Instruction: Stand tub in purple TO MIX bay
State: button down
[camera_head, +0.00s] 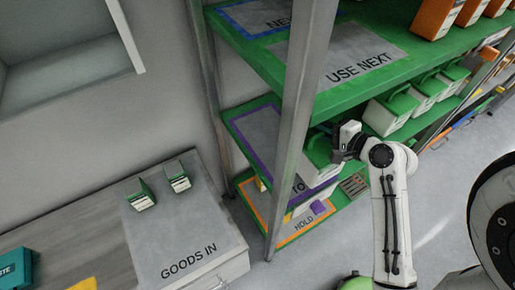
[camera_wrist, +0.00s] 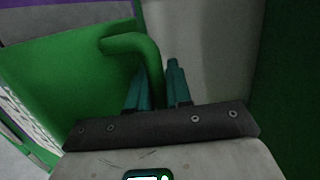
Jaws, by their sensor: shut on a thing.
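A white tub with a green lid and green arched handle (camera_head: 318,152) is at the middle shelf of the rack, over or on the right part of the purple-bordered bay (camera_head: 258,150). I cannot tell whether its base touches the shelf. It hides most of the bay's label; only "TO" shows. My gripper (camera_head: 341,142) reaches in from the right and is shut on the tub's handle. In the wrist view, the teal fingers (camera_wrist: 157,88) close around the green handle (camera_wrist: 135,42), with a strip of purple at top left.
A grey rack post (camera_head: 300,110) stands in front of the bay. The USE NEXT shelf (camera_head: 340,85) is above, and the orange HOLD bay (camera_head: 300,228) below. More green-lidded tubs (camera_head: 395,108) stand to the right. A GOODS IN bench (camera_head: 195,230) is at left.

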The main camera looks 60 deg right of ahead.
jog(key=shift+w+a+r, duration=0.1)
jog(key=shift+w, duration=0.5)
jog(key=r+p+x, duration=0.1)
jog(key=p+x, duration=0.1)
jog(key=x, duration=0.6)
jog(key=w+r+p+x, duration=0.1)
jog(key=p+x, duration=0.1)
jog(key=x, duration=0.7)
jog(key=shift+d+r, duration=0.25)
jog(key=shift+d, duration=0.15)
jog(key=shift+w+f, duration=0.15)
jog(key=shift+f, duration=0.05)
jog(key=c, duration=1)
grip_release()
jog(key=shift+a+f, duration=0.1)
jog(key=shift+f, duration=0.1)
jog(key=shift+c, duration=0.2)
